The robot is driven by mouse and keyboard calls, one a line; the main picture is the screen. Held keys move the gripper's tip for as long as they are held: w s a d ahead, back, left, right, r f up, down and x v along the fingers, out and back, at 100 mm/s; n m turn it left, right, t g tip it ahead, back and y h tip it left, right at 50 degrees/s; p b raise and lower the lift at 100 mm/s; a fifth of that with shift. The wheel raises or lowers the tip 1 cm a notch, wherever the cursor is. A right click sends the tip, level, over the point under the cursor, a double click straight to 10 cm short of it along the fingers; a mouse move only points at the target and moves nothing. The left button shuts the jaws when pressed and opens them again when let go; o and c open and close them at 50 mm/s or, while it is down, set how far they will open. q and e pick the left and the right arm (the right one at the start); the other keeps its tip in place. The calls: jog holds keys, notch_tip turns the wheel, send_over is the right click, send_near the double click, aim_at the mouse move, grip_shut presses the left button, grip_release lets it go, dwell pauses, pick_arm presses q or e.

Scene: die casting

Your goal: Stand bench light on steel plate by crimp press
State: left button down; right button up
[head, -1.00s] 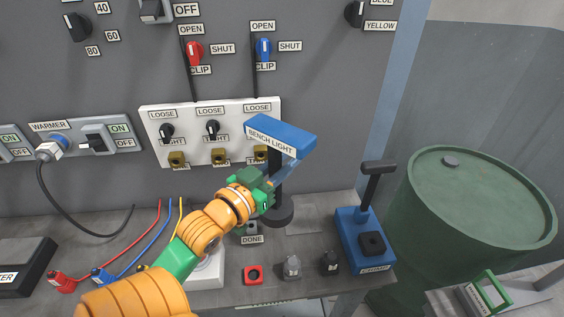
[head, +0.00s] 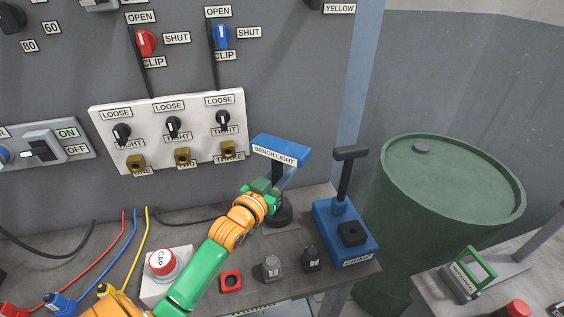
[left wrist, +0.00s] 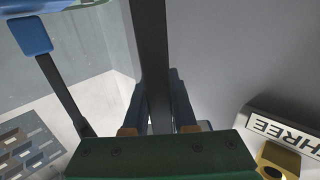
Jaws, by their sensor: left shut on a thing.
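The bench light (head: 280,150) has a blue labelled head, a black post and a round black base. It is upright at the back of the bench, just left of the crimp press (head: 345,238), which is blue with a black handle. My left gripper (head: 274,191) is shut on the post; the left wrist view shows the dark post (left wrist: 152,60) between the fingers (left wrist: 160,105). The steel plate (head: 283,230) shows only as a thin lighter strip by the light's base, which hides most of it. I cannot tell whether the base touches it. My right gripper is not in view.
A white panel (head: 165,150) with knobs and brass sockets is on the wall. A red cap button (head: 162,262), a red square part (head: 230,281) and two small parts (head: 272,268) stand in front. A green drum (head: 445,200) stands right of the press.

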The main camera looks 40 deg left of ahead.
pick_arm(q)
jog(key=c, duration=1.1)
grip_release()
jog(key=shift+f, duration=0.1)
jog(key=o, duration=0.4)
jog(key=shift+s, duration=0.1)
jog(key=shift+s, duration=0.1)
jog(key=s, duration=0.8)
jog(key=s+d+b, duration=0.1)
jog(key=s, duration=0.2)
jog(key=shift+s+r, duration=0.2)
jog(key=shift+s, duration=0.2)
